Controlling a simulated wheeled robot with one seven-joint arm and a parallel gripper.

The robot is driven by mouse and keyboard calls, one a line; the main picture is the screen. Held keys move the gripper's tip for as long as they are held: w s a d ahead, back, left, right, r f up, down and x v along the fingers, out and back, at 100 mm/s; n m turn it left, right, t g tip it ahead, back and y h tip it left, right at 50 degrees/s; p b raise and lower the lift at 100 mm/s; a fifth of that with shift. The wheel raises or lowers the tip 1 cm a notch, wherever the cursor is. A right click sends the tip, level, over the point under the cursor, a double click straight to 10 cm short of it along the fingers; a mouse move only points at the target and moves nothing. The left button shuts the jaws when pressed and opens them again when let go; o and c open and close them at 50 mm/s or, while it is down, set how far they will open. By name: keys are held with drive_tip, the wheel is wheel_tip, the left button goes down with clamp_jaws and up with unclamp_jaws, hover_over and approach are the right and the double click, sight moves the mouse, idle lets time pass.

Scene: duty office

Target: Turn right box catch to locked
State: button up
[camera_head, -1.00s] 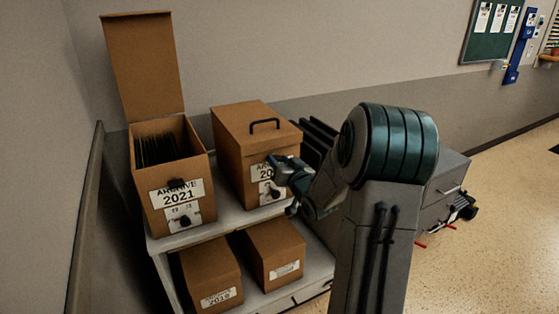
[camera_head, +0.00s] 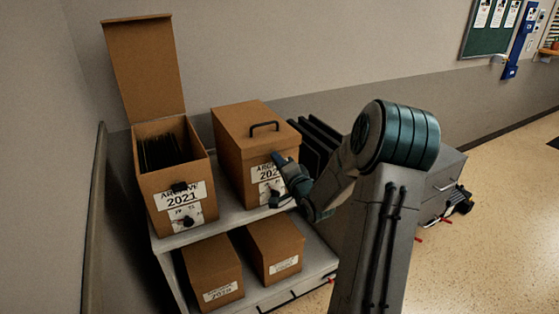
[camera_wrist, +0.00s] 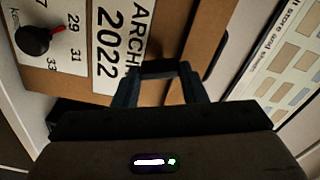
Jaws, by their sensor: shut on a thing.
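The right box (camera_head: 240,150) is brown cardboard with its lid down and a dark handle on top. Its front label (camera_wrist: 110,45) reads ARCHIVE 2022. My gripper (camera_head: 278,160) is at the upper part of this box's front. In the wrist view my two fingers stand on either side of a small dark catch (camera_wrist: 160,68), beside the label's printed title, and are shut on it. The fingers hide part of it, and I cannot tell its exact angle. A black round knob (camera_wrist: 32,38) with a red pointer sits lower on the label, near printed numbers.
The left box (camera_head: 150,190), marked 2021, stands open with its lid up. Both boxes stand on a pale shelf unit (camera_head: 225,222), with two smaller boxes (camera_head: 212,270) below. Dark upright folders (camera_head: 318,140) are close to the right of the right box. A wall is behind.

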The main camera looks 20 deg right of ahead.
drive_tip(key=shift+m+p, duration=0.95)
drive_tip(key=shift+m, duration=0.95)
drive_tip(key=shift+f, duration=0.1)
drive_tip(key=o, duration=1)
drive_tip(key=s, duration=1.3)
drive_tip(key=shift+s+d+b, duration=0.2)
drive_tip(key=shift+s+b, duration=0.1)
drive_tip(key=shift+s, duration=0.1)
